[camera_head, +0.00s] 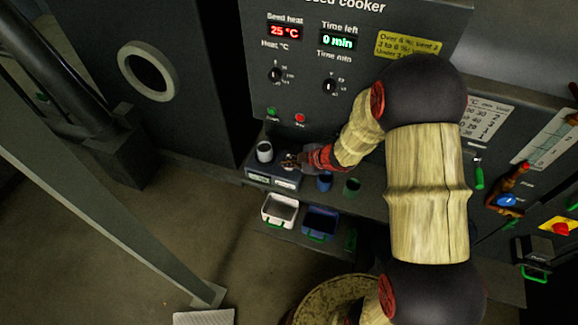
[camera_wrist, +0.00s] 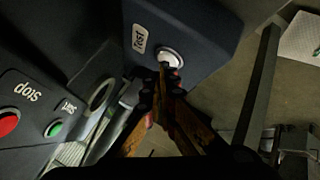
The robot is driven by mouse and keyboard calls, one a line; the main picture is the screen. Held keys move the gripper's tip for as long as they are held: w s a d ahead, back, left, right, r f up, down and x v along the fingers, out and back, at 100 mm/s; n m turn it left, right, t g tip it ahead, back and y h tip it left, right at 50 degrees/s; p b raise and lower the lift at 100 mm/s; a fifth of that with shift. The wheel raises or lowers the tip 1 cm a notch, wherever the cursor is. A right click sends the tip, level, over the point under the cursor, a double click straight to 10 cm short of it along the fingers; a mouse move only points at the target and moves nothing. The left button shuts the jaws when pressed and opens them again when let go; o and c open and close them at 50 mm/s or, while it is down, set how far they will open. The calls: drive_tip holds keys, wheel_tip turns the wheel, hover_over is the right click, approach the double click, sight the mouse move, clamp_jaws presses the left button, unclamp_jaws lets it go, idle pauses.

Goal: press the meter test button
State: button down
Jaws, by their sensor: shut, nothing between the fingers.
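The meter (camera_head: 272,181) is a dark blue-grey box with small displays on its front, standing on the shelf below the cooker panel. In the wrist view its dark casing (camera_wrist: 190,25) carries a "Test" label beside the pale round test button (camera_wrist: 171,55). My gripper (camera_head: 292,162) is over the meter's right part. In the wrist view my gripper (camera_wrist: 164,68) is shut, with its fingertips together at the button's lower edge. The tips cover part of the button. I cannot tell whether they touch it or whether it is pressed in.
A white cup (camera_head: 264,152) stands on the meter's left part. Blue (camera_head: 325,182) and green (camera_head: 352,187) cups stand to the right. White (camera_head: 279,211) and blue (camera_head: 320,222) bins are below. The cooker panel (camera_head: 300,75) rises behind. A slanted beam (camera_head: 110,215) crosses the left.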

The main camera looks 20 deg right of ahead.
drive_tip(key=shift+f, duration=0.2)
drive_tip(key=shift+r, duration=0.15)
idle(0.3)
drive_tip(key=shift+r+p, duration=0.75)
drive_tip(key=shift+p, duration=0.15)
wheel_tip(320, 180, up, 5)
drive_tip(key=p, duration=0.5)
idle(0.5)
